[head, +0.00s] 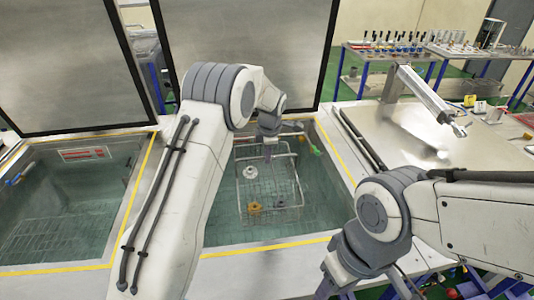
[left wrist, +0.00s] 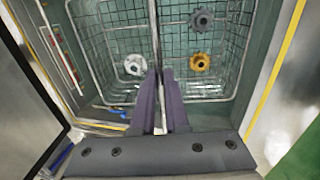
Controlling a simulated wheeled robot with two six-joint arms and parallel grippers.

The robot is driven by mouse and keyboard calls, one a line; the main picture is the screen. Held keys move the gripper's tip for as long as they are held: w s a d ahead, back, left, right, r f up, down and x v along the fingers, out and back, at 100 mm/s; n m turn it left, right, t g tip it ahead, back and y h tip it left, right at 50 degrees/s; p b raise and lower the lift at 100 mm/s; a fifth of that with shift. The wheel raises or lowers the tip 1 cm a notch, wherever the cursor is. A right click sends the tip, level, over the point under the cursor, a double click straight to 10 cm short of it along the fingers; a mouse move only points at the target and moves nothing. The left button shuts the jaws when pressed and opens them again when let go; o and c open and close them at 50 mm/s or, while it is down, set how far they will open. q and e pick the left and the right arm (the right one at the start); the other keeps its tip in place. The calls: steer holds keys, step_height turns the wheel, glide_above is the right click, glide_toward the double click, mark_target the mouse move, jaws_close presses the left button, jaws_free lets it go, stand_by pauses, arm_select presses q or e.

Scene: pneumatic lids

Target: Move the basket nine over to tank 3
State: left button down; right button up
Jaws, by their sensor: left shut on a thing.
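The wire basket (head: 297,182) is inside the middle tank (head: 325,200), whose raised lid stands behind it. It holds a white part (head: 249,174), a gold part (head: 254,207) and a dark part (head: 280,204). My left gripper (head: 268,152) reaches down over the basket. In the left wrist view its purple fingers (left wrist: 165,105) are shut on the basket's handle bar (left wrist: 155,35). I cannot tell whether the basket touches the tank floor. My right gripper (head: 328,289) is at the bottom edge, mostly cut off. No tank or basket number is readable.
Another tank (head: 50,205) on the left has its lid (head: 70,65) raised and no basket visible. A yellow-edged divider (head: 143,180) separates the tanks.

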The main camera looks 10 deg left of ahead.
arm_select(q)
steer(key=b, duration=0.3)
glide_above(267, 197)
steer(key=shift+s+d+x, duration=0.25)
steer(key=shift+s+x, duration=0.35)
steer(key=shift+x, duration=2.25)
steer(key=shift+s+d+f+b+x, duration=0.1)
steer(key=shift+s+d+b+x, duration=0.15)
steer(key=shift+b+x, duration=1.4)
steer(key=shift+s+d+f+b+x, duration=0.15)
steer(key=shift+s+b+x, duration=0.25)
steer(key=shift+b+x, duration=1.2)
steer(key=shift+s+d+b+x, duration=0.15)
steer(key=shift+s+b+x, duration=0.15)
steer(key=shift+b+x, duration=1.35)
steer(key=shift+p+x, duration=0.4)
steer(key=shift+x, duration=0.4)
steer(key=shift+s+f+b, duration=0.15)
steer(key=shift+f+b, duration=0.4)
steer(key=shift+f, duration=0.15)
steer(key=shift+s+f+b, duration=0.15)
steer(key=shift+f+b, duration=0.35)
steer(key=shift+f, duration=0.2)
steer(key=c, duration=0.8)
jaws_free()
steer(key=shift+c, duration=0.2)
steer(key=shift+r, duration=0.1)
